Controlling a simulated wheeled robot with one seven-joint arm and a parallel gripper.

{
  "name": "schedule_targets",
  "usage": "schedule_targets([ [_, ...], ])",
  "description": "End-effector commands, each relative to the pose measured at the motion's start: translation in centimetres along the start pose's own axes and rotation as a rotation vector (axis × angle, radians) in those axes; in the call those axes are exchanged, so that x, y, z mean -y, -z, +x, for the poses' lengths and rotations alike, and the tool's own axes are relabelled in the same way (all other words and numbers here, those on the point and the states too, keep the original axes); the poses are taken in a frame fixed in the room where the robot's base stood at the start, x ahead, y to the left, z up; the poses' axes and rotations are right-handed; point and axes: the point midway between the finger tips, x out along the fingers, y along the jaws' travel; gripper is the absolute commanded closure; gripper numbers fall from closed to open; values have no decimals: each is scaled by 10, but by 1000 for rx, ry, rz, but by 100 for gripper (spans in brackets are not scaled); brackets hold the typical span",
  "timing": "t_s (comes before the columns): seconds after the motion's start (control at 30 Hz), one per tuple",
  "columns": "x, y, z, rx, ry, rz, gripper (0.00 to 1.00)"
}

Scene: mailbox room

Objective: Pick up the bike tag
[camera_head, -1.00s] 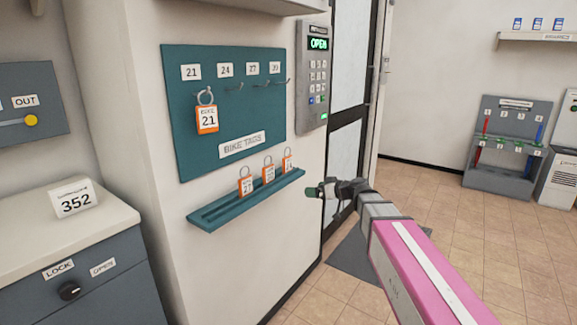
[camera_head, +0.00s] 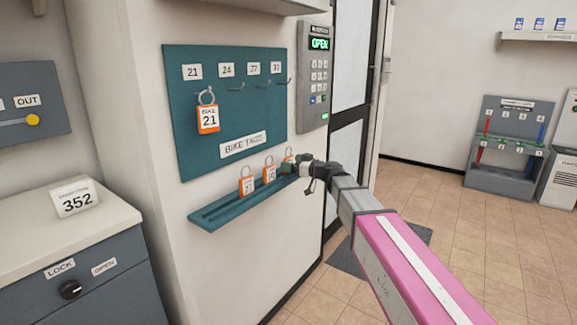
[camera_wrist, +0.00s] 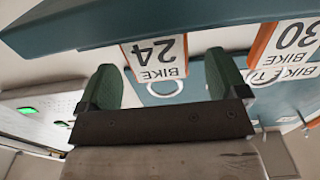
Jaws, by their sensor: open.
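Orange-framed bike tags stand on the teal ledge (camera_head: 225,215) below the board, among them a left tag (camera_head: 247,184) and a middle tag (camera_head: 269,176). The rightmost one (camera_head: 289,155) is mostly hidden behind my gripper (camera_head: 287,168), which is at the ledge's right end. In the wrist view, my gripper (camera_wrist: 162,75) is open, with green fingers on either side of the BIKE 24 tag (camera_wrist: 156,58) and its ring. Whether they touch it is unclear. The BIKE 30 tag (camera_wrist: 297,38) is to the right there. A BIKE 21 tag (camera_head: 208,120) hangs on the board.
The teal board (camera_head: 225,100) has hooks labelled 21, 24, 27 and 30; only hook 21 holds a tag. A keypad (camera_head: 318,75) reading OPEN is right of the board. A grey cabinet (camera_head: 85,275) stands at lower left. Open floor lies at right.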

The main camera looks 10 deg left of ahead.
Motion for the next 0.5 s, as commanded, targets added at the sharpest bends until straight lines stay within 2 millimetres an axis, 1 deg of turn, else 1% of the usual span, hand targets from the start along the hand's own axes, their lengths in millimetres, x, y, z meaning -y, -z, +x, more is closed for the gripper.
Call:
schedule_targets([
  [0.03, -1, 0, 9, 0, 2, 0, 8],
  [0.23, -3, -1, 37, 0, 1, 0, 8],
  [0.33, -2, -1, 43, 0, 2, 0, 8],
  [0.5, -1, -1, 42, 0, 1, 0, 8],
])
